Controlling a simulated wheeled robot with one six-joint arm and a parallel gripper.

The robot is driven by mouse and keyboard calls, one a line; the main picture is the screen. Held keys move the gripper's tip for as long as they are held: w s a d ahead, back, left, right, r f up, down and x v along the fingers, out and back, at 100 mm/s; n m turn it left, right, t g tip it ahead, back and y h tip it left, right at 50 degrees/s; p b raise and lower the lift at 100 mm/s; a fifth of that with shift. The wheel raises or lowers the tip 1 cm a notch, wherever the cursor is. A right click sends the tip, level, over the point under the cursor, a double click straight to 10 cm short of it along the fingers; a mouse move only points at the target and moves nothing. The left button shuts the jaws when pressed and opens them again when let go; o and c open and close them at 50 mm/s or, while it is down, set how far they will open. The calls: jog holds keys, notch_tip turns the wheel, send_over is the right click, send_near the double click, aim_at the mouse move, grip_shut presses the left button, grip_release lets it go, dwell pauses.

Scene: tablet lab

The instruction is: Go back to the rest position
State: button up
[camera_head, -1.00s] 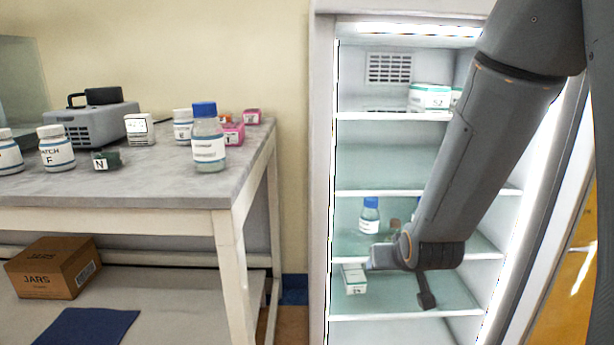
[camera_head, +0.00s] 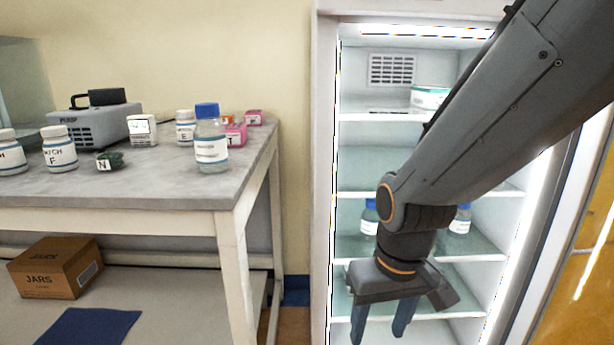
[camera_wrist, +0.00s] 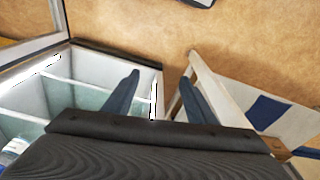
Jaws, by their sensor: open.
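My gripper (camera_head: 384,325) hangs in front of the open fridge in the head view, fingers pointing down. Its two blue-grey fingers are apart with nothing between them. In the wrist view the open gripper (camera_wrist: 160,85) shows bare brown floor beyond its fingertips. The fridge (camera_head: 325,200) stands to its left in the wrist view, and the table to its right. My arm hides much of the fridge's right side and lower shelves in the head view.
Blue-capped bottles (camera_head: 369,217) (camera_head: 460,219) stand on a fridge shelf, and a green-white box (camera_head: 429,97) is higher up. The table (camera_head: 190,190) at left holds bottles, small boxes and a grey pump (camera_head: 92,122). A JARS carton (camera_head: 55,267) sits below. Floor lies between table and fridge.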

jog(key=s+a+r+n+g, duration=0.1)
jog(key=s+a+r+n, duration=0.1)
jog(key=s+a+r, duration=0.35)
jog(key=s+d+r+m+p, duration=0.2)
jog(key=d+r+m+p, duration=0.2)
jog(key=d+r+p, duration=0.8)
notch_tip(320, 180, up, 2)
jog(key=p, duration=1.1)
jog(key=shift+d, duration=0.35)
jog(key=shift+s, duration=0.1)
jog(key=shift+c, duration=0.4)
